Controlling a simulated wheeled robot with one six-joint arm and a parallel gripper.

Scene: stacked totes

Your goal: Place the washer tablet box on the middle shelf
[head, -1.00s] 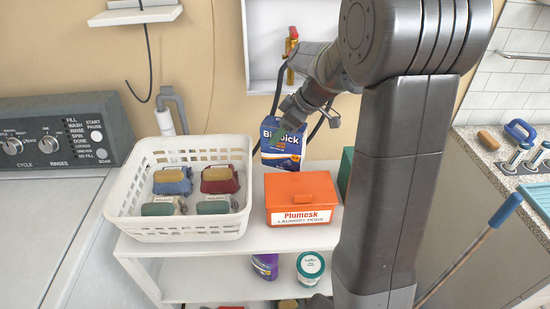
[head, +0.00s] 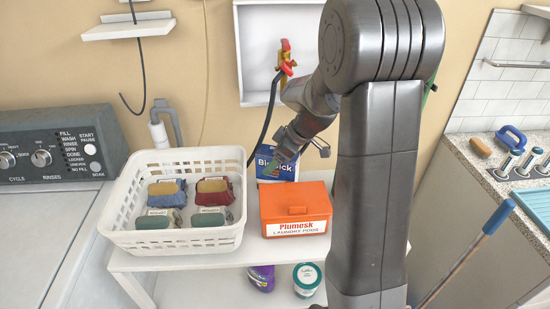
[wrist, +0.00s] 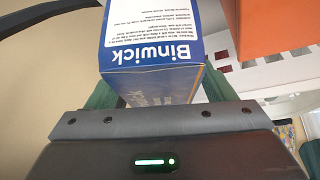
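The washer tablet box (head: 277,170) is blue and white with "Binwick" lettering. In the head view it is upright behind an orange box, which hides its lower part. My gripper (head: 282,158) is at its upper part. In the wrist view the box (wrist: 158,45) fills the space between my green fingers, which are shut on its two sides. Whether its base touches the rack top is hidden. The middle shelf (head: 190,288) is the white board below the rack's top, holding a purple container and a white-and-teal jar; my arm hides its right part.
The orange Plumesk box (head: 296,210) and a white basket (head: 180,243) with several soap packs stand on the rack top. The purple container (head: 262,277) and the jar (head: 307,279) stand below. The middle shelf's left part looks clear.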

